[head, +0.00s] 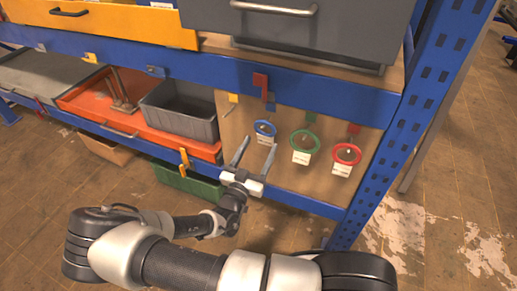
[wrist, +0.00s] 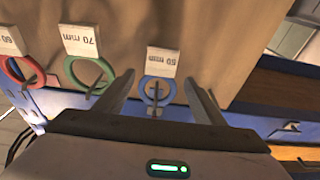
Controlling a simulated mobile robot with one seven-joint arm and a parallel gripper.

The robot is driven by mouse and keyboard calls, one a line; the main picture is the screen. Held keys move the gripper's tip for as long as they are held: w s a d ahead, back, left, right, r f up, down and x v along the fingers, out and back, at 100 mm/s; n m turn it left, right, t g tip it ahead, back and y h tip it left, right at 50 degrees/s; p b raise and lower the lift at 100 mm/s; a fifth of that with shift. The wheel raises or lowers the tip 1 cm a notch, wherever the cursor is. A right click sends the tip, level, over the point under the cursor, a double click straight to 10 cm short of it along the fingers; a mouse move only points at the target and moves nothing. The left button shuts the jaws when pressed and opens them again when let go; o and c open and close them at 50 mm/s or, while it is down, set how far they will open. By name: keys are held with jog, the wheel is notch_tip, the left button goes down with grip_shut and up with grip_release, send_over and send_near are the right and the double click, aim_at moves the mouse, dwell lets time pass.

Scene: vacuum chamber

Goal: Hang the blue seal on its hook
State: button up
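The blue seal (head: 265,127) is a ring with a white tag, against the brown board (head: 230,125) under the shelf. In the wrist view, which is upside down, the blue seal (wrist: 145,96) has a grey hook (wrist: 155,97) showing through its opening, and it appears to hang there. My gripper (head: 260,142) is open and empty, just below and in front of the blue seal. In the wrist view my gripper (wrist: 159,78) has one finger on each side of the seal, with a gap on both sides. Contact with the board cannot be told.
A green ring (head: 305,142) and a red ring (head: 346,154) with white tags hang to the right of the blue one. A grey bin (head: 180,112) and an orange tray (head: 85,100) stand to the left. A blue rack post (head: 400,110) rises at right.

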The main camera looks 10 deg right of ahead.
jog(key=v, duration=1.7)
jog(key=shift+s+a, duration=0.2)
